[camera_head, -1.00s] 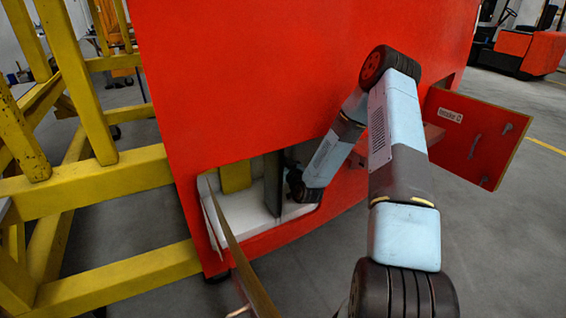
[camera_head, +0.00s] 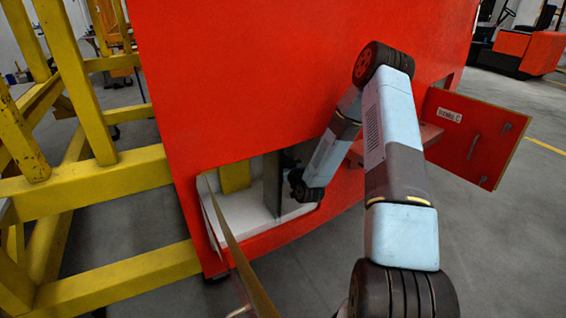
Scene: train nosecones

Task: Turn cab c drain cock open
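The red nosecone (camera_head: 260,90) fills the middle of the head view. It has a low opening (camera_head: 240,222) with a white floor and a grey upright plate (camera_head: 272,183) inside. My arm reaches from the bottom right up and over, then down to this opening, and its wrist is at the opening's right side. My gripper is hidden inside or behind the wrist, so its fingers do not show. No drain cock can be made out; the arm and the opening's edge may cover it. An open red door panel (camera_head: 474,137) at the right carries a white label ending in C.
A yellow steel frame (camera_head: 90,185) stands close on the left. An open panel (camera_head: 240,262) sticks out toward me below the opening. Grey floor (camera_head: 500,250) is clear at the right. A red vehicle (camera_head: 528,52) stands far back right.

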